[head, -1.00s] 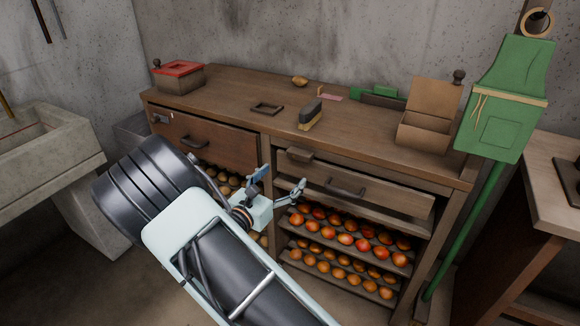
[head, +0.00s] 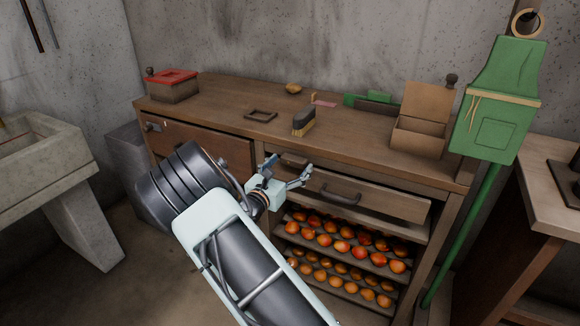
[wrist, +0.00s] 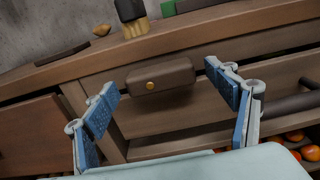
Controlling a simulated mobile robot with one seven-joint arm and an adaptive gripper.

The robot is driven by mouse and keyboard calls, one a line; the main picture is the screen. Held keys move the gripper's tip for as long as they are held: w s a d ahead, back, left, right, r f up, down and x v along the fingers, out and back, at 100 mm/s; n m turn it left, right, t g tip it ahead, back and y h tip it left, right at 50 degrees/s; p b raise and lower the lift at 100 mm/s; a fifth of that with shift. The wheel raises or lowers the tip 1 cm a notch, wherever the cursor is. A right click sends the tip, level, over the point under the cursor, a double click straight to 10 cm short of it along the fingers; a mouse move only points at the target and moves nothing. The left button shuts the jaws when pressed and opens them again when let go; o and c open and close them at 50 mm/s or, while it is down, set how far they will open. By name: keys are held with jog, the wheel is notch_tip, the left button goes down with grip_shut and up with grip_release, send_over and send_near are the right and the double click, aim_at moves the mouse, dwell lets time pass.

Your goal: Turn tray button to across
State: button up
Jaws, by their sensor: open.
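The tray button is a small brown wooden block (wrist: 172,72) with a brass screw head, below the bench top's edge. In the wrist view its long side runs roughly level, along the rail. It also shows partly in the head view (head: 293,159), just behind my gripper. Below it is the wooden tray front (head: 385,203) with a dark bar handle (head: 342,195). My gripper (head: 286,170) is open and empty. In the wrist view its two blue-padded fingers (wrist: 160,80) stand apart, one on each side of the button, with no contact visible.
Racks of fruit (head: 340,243) lie below the tray.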

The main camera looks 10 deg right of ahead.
jog(key=c, duration=1.2)
jog(key=shift+o, duration=0.2)
jog(key=shift+f+m+b, duration=0.15)
jog(key=shift+m+b, duration=0.25)
jog(key=m+b, duration=0.2)
jog(key=f+m+b, duration=0.1)
jog(key=m+b, duration=0.1)
jog(key=shift+m, duration=0.4)
jog(key=m+b, duration=0.3)
jog(key=m, duration=0.1)
jog(key=m+b, duration=0.3)
jog(key=m, duration=0.1)
jog(key=m+b, duration=0.4)
jog(key=shift+w+a+f, duration=0.15)
jog(key=shift+w+a, duration=0.1)
jog(key=shift+a, duration=0.15)
jog(key=shift+m, duration=0.3)
